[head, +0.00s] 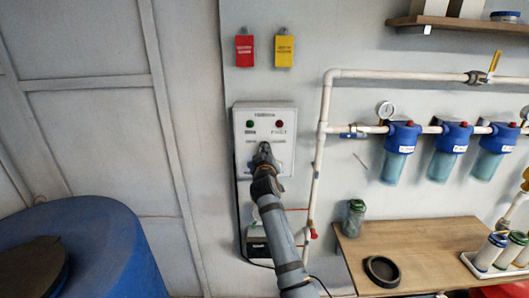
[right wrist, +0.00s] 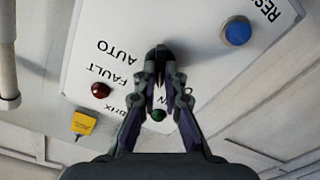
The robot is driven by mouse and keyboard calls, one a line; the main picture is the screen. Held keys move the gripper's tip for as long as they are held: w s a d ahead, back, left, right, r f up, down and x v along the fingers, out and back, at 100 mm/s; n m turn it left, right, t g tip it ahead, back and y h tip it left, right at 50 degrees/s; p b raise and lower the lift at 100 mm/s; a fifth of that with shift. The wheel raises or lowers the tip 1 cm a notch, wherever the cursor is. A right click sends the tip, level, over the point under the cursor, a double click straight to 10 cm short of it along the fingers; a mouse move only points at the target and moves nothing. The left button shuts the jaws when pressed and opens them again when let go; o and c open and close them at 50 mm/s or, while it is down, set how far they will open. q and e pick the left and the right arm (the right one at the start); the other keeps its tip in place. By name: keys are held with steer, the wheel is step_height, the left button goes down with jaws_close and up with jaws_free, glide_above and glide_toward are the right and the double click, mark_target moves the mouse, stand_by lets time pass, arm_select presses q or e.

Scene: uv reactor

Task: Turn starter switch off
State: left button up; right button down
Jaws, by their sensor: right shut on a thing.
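The white starter panel (head: 282,111) is mounted on the wall, with a green lamp and a red lamp near its top. My right gripper (head: 264,152) reaches up to the panel's middle and covers the switch there. In the right wrist view the panel (right wrist: 120,25) appears upside down. There the right gripper (right wrist: 161,66) is shut on the black knob of the starter switch (right wrist: 160,50), between its fingertips. The word AUTO shows beside the knob; the fingers hide other lettering, so I cannot tell the knob's setting. My left gripper is not in view.
The red FAULT lamp (right wrist: 100,90) and blue RESET button (right wrist: 237,31) are clear of the fingers. Red (head: 244,52) and yellow (head: 284,51) tags hang above the panel. A white pipe (head: 322,160) runs close on the right, near a wooden table (head: 440,260). A blue barrel (head: 115,235) stands left.

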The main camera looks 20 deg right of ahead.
steer(key=c, duration=1.4)
jaws_free()
steer(key=shift+w, duration=0.1)
steer(key=shift+c, duration=0.2)
step_height(320, 180, up, 10)
steer(key=shift+f, duration=0.1)
